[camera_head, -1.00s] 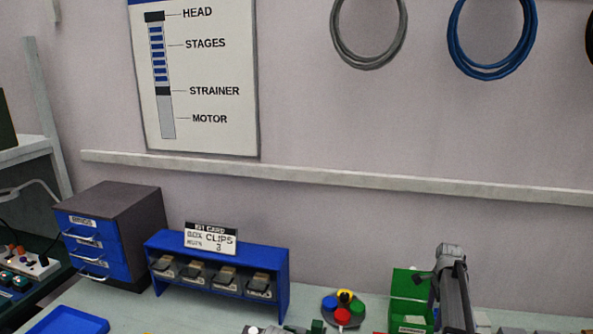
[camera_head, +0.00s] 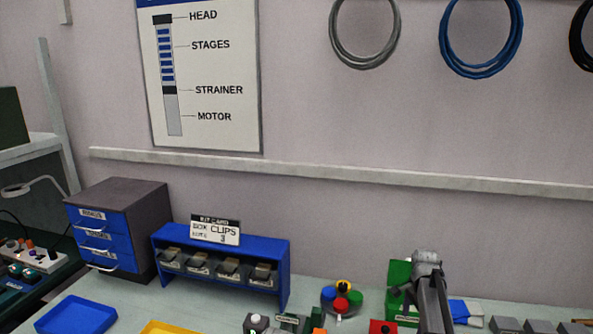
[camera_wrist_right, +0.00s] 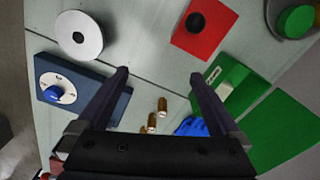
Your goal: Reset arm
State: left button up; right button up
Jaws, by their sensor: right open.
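My right arm rises from the bottom right in the head view, in front of the green box. In the right wrist view my right gripper (camera_wrist_right: 158,75) has its two dark fingers wide apart with nothing between the tips. It points down over the pale bench (camera_wrist_right: 140,40). Several brass cylinders (camera_wrist_right: 157,115) lie beyond the gripper's base, between the fingers in the picture. My left gripper is in neither current view.
The wrist view shows a white disc (camera_wrist_right: 78,35), a blue box with a knob (camera_wrist_right: 60,92), a red block (camera_wrist_right: 203,30) and an open green box (camera_wrist_right: 228,85). The head view shows a clips rack (camera_head: 220,245), drawers (camera_head: 105,230) and a blue tray (camera_head: 75,316).

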jog(key=s+a+f+n+h+b, duration=0.1)
jog(key=s+a+f+n+b, duration=0.1)
jog(key=s+a+n, duration=1.8)
jog(key=s+a+f, duration=0.1)
jog(key=s+a, duration=0.4)
jog(key=a, duration=0.4)
jog(key=shift+a+b, duration=0.15)
jog(key=shift+b, duration=0.2)
jog(key=shift+s, duration=0.1)
